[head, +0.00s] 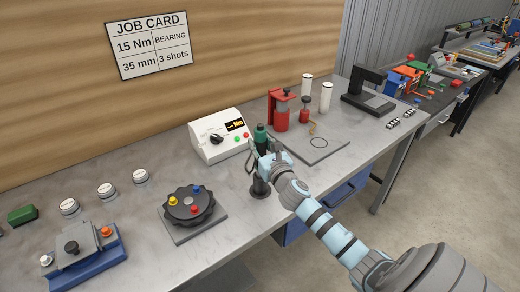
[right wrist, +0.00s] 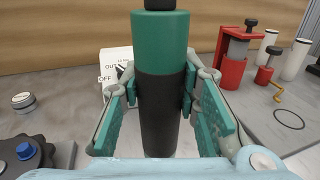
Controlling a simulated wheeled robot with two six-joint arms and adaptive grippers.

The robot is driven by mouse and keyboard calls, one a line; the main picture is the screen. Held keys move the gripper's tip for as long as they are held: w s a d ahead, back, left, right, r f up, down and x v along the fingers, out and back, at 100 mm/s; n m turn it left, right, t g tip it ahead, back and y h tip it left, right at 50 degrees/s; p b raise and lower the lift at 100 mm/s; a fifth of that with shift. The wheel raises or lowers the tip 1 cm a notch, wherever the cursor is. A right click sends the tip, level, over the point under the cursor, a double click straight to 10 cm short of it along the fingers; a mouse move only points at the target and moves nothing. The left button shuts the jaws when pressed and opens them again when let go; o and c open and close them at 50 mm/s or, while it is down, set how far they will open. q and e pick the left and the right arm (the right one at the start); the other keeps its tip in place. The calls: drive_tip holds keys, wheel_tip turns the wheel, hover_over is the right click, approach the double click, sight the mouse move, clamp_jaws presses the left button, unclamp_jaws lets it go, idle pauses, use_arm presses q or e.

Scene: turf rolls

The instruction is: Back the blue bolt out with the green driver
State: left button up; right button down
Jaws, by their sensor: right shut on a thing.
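The green driver (head: 261,133) stands upright, with a green upper body and a black lower part. My right gripper (head: 262,160) is shut on it; in the right wrist view the teal finger pads press both sides of the driver (right wrist: 160,45). Its lower end is at a dark round stand (head: 261,188) on the bench; whether it is seated there or raised I cannot tell. The blue bolt (head: 196,188) sits on a black knobbed disc (head: 181,208) to the left, beside a yellow and a red bolt. The blue bolt also shows in the right wrist view (right wrist: 25,151). My left gripper is out of view.
A white control box (head: 219,137) with a dial stands behind the driver. A red press (head: 281,111) and a grey plate (head: 319,146) lie to the right. A blue fixture (head: 87,268) is at the front left. Bench is bare between disc and stand.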

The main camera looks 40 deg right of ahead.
sight(260, 129)
wheel_tip(260, 129, up, 7)
drive_tip(key=shift+r+p, duration=0.1)
drive_tip(key=shift+p, duration=0.95)
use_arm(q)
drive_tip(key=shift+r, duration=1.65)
use_arm(e)
wheel_tip(260, 129, up, 10)
drive_tip(key=shift+f, duration=0.25)
